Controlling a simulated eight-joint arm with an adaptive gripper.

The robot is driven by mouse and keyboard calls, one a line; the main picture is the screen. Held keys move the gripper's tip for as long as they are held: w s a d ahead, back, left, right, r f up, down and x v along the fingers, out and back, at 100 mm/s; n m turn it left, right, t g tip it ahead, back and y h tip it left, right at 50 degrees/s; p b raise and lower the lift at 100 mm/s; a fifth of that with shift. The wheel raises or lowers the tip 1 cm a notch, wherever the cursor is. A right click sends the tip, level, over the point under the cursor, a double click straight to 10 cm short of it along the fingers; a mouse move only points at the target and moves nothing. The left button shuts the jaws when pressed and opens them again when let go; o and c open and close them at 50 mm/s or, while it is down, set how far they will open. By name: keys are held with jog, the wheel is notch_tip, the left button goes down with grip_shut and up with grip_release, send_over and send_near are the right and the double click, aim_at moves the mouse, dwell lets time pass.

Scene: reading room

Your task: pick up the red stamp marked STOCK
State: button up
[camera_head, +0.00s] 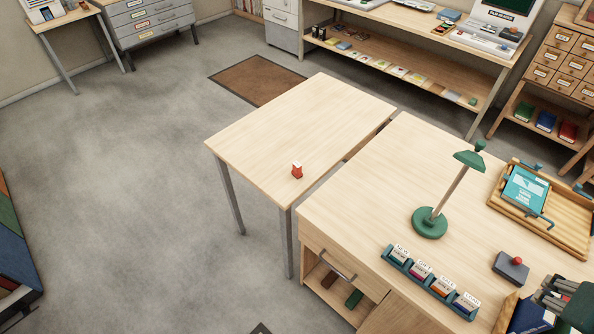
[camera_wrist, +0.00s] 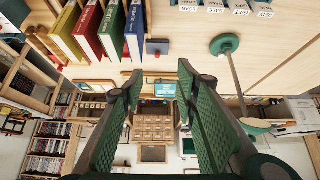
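A small red block-like object (camera_head: 297,171), apparently the red stamp, stands on the near end of the smaller wooden table (camera_head: 300,115). Its marking is too small to read. My gripper (camera_head: 562,296) is at the lower right of the head view, far from the red object. In the wrist view its two green ribbed fingers (camera_wrist: 159,78) are wide apart with nothing between them. The red object is not visible in the wrist view.
The desk (camera_head: 370,210) holds a green lamp (camera_head: 430,222), a rack (camera_head: 437,290) of several labelled stamps, a dark box with a red knob (camera_head: 511,267) and a wooden tray (camera_head: 565,230). Upright books (camera_wrist: 88,33) stand near my gripper. The smaller table is otherwise clear.

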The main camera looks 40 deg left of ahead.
jog(key=w+a+r+n+g+y+p, duration=0.1)
jog(key=w+a+r+n, duration=0.1)
jog(key=w+a+r, duration=0.45)
jog(key=w+a+r+n+g, duration=0.1)
jog(key=w+a+r+n, duration=0.15)
jog(key=a, duration=0.65)
jog(key=w+a+r+n+g+y+p, duration=0.1)
jog(key=w+a+r+n, duration=0.15)
jog(key=w+a, duration=0.35)
jog(key=n+g+p, duration=0.2)
jog(key=n+g, duration=0.2)
jog(key=n, duration=0.5)
send_over(299, 165)
notch_tip(299, 165, down, 30)
jog(key=shift+f, duration=0.25)
jog(key=shift+d+f, duration=0.1)
jog(key=shift+f, duration=0.5)
